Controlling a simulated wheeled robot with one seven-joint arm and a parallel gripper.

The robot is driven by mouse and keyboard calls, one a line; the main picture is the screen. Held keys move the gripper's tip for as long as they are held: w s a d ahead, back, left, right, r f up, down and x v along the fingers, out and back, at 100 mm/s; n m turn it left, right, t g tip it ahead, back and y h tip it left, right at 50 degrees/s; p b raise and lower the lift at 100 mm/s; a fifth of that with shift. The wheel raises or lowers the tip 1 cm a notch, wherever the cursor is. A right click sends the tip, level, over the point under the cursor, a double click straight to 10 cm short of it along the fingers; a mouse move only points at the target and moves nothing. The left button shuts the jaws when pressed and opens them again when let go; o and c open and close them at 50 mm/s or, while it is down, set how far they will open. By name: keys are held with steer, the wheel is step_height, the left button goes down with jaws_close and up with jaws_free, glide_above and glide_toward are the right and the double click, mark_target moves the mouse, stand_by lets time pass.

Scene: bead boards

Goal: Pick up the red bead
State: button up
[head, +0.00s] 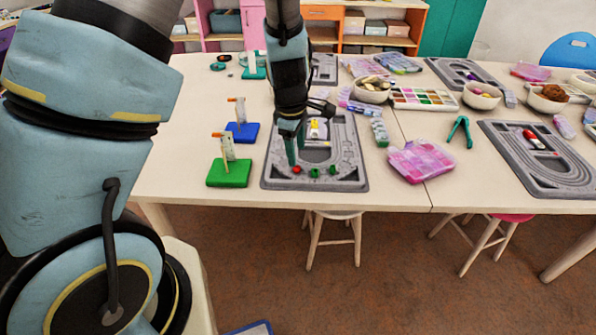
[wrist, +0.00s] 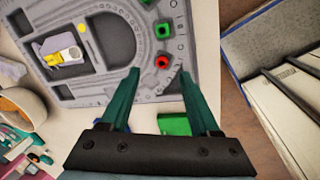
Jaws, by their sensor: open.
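The red bead (wrist: 162,62) sits on the grey bead board (wrist: 95,95), near the board's edge, with its hole facing up. My gripper (wrist: 158,75) is open and empty. In the wrist view its green fingers point toward the red bead, which lies just past the fingertips and between their lines. In the head view my gripper (head: 296,160) hangs over the left part of the board. I cannot tell its exact height above the bead.
A green block with an upright post (head: 229,173) and a similar blue one (head: 242,132) stand left of the board. A pink bead box (head: 420,160) and green pliers (head: 460,130) lie to the right. The table's front edge (head: 290,205) is close to the board.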

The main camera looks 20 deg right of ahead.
mark_target(296, 168)
steer(key=shift+w+d+f, duration=0.1)
steer(key=shift+w+f, duration=0.05)
steer(key=shift+f, duration=1.25)
steer(key=shift+w+f, duration=0.1)
steer(key=shift+f, duration=1.3)
